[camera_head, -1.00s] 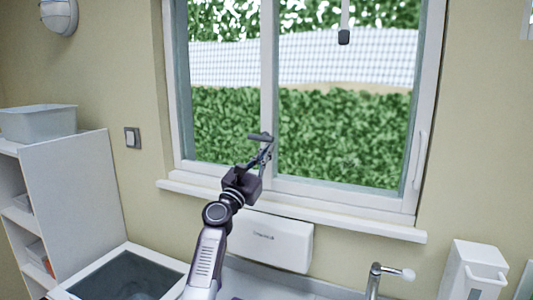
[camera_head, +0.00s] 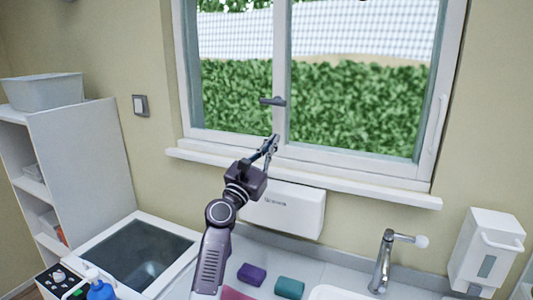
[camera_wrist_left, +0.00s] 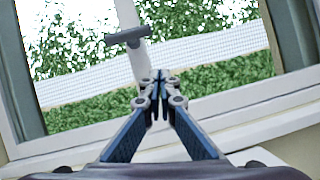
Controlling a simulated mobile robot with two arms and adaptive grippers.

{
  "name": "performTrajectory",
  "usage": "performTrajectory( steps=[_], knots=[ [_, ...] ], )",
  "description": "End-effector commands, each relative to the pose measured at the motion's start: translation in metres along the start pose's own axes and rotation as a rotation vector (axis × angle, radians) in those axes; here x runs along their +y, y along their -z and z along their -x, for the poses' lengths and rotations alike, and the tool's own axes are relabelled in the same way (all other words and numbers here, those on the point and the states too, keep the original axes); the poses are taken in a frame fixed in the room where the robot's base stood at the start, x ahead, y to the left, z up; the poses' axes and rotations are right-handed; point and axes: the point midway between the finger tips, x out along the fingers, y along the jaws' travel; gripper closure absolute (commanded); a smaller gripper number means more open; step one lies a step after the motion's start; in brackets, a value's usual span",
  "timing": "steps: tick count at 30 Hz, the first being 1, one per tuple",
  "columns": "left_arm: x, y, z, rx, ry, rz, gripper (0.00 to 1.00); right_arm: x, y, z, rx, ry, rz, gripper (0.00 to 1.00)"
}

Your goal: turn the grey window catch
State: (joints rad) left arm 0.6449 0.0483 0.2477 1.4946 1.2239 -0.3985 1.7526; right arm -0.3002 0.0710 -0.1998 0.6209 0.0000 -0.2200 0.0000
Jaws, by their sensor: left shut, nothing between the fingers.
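The grey window catch (camera_head: 273,101) sits on the window's middle upright, with its handle lying roughly level. It also shows in the left wrist view (camera_wrist_left: 128,36), up and left of my fingertips, tilted with the picture. My left gripper (camera_head: 273,140) is below the catch, in front of the lower window frame, clear of the catch in the picture. In the left wrist view its fingers (camera_wrist_left: 160,78) meet at the tips with nothing between them. My right gripper is in neither view.
The window sill (camera_head: 310,181) runs below the window, with a white wall box (camera_head: 285,210) under it. A tap (camera_head: 384,262) and a white dispenser (camera_head: 487,248) stand to the right. A shelf unit (camera_head: 80,150) is at left.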

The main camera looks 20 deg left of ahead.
Motion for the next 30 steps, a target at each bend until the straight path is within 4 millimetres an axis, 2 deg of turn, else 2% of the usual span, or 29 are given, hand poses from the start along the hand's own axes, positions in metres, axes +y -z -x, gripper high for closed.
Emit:
performTrajectory(
  steps=[3, 9, 20, 30],
  knots=[
    [-0.001, 0.002, 0.018, 0.002, 0.000, -0.001, 1.00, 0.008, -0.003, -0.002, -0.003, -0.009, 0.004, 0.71],
    [-0.002, 0.001, 0.034, 0.002, -0.001, 0.000, 1.00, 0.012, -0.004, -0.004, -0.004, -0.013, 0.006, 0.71],
    [-0.002, 0.000, 0.036, 0.001, 0.000, 0.000, 1.00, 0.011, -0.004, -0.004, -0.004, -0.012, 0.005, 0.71],
    [-0.002, 0.000, 0.036, 0.001, 0.000, 0.000, 1.00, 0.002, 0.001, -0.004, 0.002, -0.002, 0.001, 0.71]
  ],
)
